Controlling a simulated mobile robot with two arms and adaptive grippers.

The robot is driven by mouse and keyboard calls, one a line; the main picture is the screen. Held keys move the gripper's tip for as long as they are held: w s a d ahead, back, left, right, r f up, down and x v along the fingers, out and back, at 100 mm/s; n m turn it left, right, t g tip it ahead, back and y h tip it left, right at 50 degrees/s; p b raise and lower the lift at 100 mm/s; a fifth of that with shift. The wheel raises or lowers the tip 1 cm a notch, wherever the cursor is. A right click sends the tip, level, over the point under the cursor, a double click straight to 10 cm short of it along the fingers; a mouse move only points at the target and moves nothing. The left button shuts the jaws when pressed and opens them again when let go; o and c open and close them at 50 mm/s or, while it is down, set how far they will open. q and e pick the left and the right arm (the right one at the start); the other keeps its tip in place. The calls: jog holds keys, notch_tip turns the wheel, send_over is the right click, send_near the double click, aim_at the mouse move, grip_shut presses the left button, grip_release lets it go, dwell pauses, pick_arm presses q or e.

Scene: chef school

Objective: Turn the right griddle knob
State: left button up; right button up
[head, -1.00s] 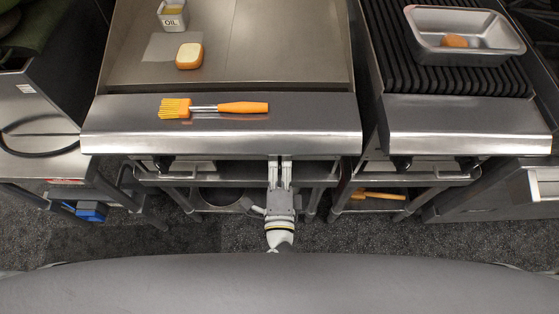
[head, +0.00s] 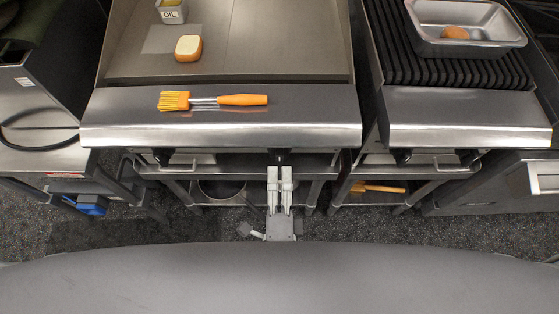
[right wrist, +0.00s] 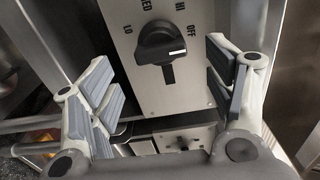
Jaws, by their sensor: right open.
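The griddle (head: 250,118) has a steel front ledge, with dark knobs under it. The right griddle knob (head: 282,155) shows just beyond my right gripper (head: 280,170). In the right wrist view the black knob (right wrist: 160,45) sits on a steel panel marked LO, HI and OFF. Its white mark points to the right, towards OFF. My right gripper (right wrist: 168,92) is open, with one grey-padded finger on each side of the knob in that view. Neither finger visibly touches it, and the gap in depth is hard to judge. My left gripper is not in view.
The left griddle knob (head: 162,156) is under the same ledge. An orange brush (head: 215,100) lies on the ledge. Bread (head: 188,48) and an oil container (head: 172,12) are on the griddle. A grill (head: 450,70) with a metal pan (head: 465,42) stands to the right.

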jog(key=s, duration=0.5)
jog(key=shift+f, duration=0.1)
dwell(0.4)
jog(key=s+d+f+n+g+y+p, duration=0.15)
jog(key=f+n+g, duration=0.4)
jog(key=f, duration=0.75)
jog(key=s+d+f+n+g+y+p, duration=0.1)
jog(key=s+d+f+n+g+y, duration=0.15)
jog(key=f+n, duration=0.8)
jog(key=s+d+f+n+g+h+p, duration=0.1)
jog(key=s+d+f+n+g+h, duration=0.3)
jog(key=s+d+f+g, duration=0.5)
jog(key=s+d+f, duration=0.7)
jog(key=s+d, duration=0.1)
jog(key=d, duration=0.2)
jog(key=shift+d+f+n+p, duration=0.15)
jog(key=shift+d+n+p, duration=0.1)
jog(key=shift+n+p, duration=0.1)
